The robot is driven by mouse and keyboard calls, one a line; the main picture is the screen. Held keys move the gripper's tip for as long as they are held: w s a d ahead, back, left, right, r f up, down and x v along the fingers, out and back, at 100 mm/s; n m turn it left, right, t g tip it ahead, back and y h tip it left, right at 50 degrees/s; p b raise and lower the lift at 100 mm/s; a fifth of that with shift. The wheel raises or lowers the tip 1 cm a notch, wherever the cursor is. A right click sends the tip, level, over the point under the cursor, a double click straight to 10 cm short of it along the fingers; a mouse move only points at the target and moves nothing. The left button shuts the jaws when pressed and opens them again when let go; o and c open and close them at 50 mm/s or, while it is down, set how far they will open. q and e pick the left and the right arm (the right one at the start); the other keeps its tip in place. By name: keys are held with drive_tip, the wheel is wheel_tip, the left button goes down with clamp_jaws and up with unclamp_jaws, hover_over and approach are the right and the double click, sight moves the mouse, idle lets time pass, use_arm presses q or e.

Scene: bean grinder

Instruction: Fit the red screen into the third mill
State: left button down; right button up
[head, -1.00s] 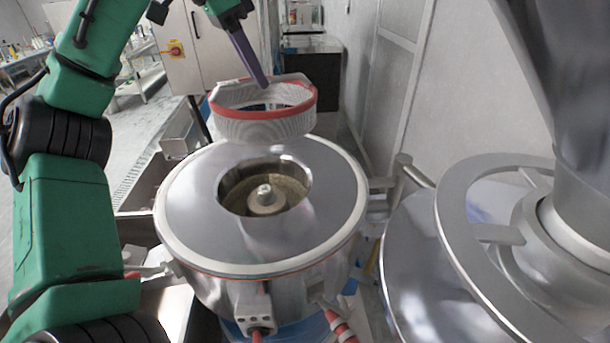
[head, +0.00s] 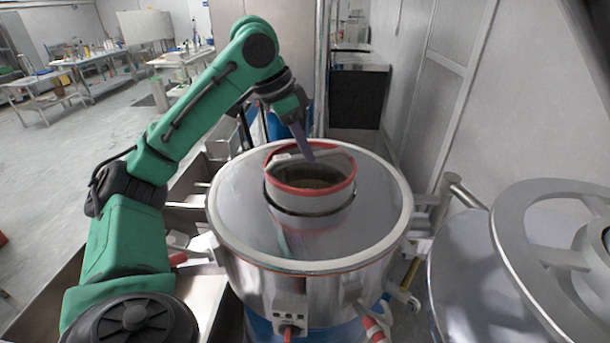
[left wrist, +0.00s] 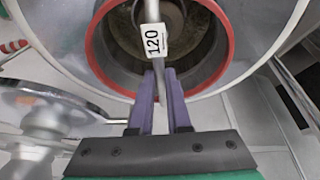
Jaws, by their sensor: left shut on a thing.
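The red screen (head: 305,203) is a pale mesh ring with a red rim and a crossbar. In the head view it is upright at the round opening of the mill (head: 238,222), its lower part seemingly inside and its red rim above the steel top. I cannot tell whether it touches the mill. My left gripper (head: 309,158) comes from behind and is shut on the screen's crossbar. In the left wrist view the purple fingers (left wrist: 162,78) hold the grey bar with a "120" tag (left wrist: 154,42), inside the red rim (left wrist: 232,45). My right gripper is not seen.
Another steel machine with a ring-shaped top (head: 510,235) stands close on the right. Lab tables (head: 100,65) are far left, with open floor before them. A grey wall (head: 440,75) runs along the right, and a dark cabinet (head: 357,95) stands behind.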

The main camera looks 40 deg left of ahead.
use_arm(q)
drive_tip(key=shift+s+a+f, duration=0.1)
drive_tip(key=shift+s+f, duration=0.1)
drive_tip(key=shift+f, duration=0.9)
drive_tip(key=f, duration=0.3)
drive_tip(key=shift+w+b, duration=0.3)
drive_tip(key=shift+f, duration=0.3)
drive_tip(key=shift+r, duration=0.1)
drive_tip(key=shift+f, duration=0.3)
drive_tip(key=c, duration=0.9)
unclamp_jaws()
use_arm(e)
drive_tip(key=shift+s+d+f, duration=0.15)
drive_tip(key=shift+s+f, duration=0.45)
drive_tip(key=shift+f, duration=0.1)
use_arm(q)
drive_tip(key=shift+r, duration=0.1)
